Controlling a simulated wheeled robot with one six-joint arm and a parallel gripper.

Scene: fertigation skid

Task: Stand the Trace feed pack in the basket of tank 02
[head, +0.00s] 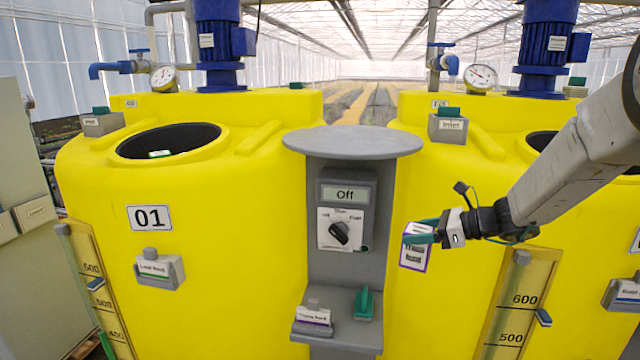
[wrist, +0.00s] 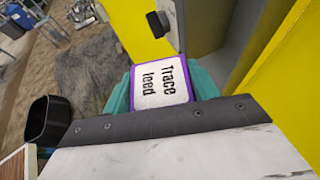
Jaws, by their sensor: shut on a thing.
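My gripper (head: 424,236) is shut on the Trace feed pack (head: 414,254), a white pack with a purple edge. It hangs upright in the air, in front of the right yellow tank and right of the grey post. In the wrist view the pack (wrist: 160,86) sits between the green fingers, and its label reads "Trace feed". The right yellow tank (head: 450,190) has its number plate cut off at the right edge, so I cannot read it. Its dark top opening (head: 541,141) is partly hidden by my arm. I cannot make out a basket there.
Tank 01 (head: 230,220) stands at left with an open dark mouth (head: 168,141). Between the tanks, a grey post (head: 348,170) carries a round top, a switch box reading "Off" (head: 343,215), and a lower shelf (head: 345,333). A labelled holder (head: 622,292) sits on the right tank.

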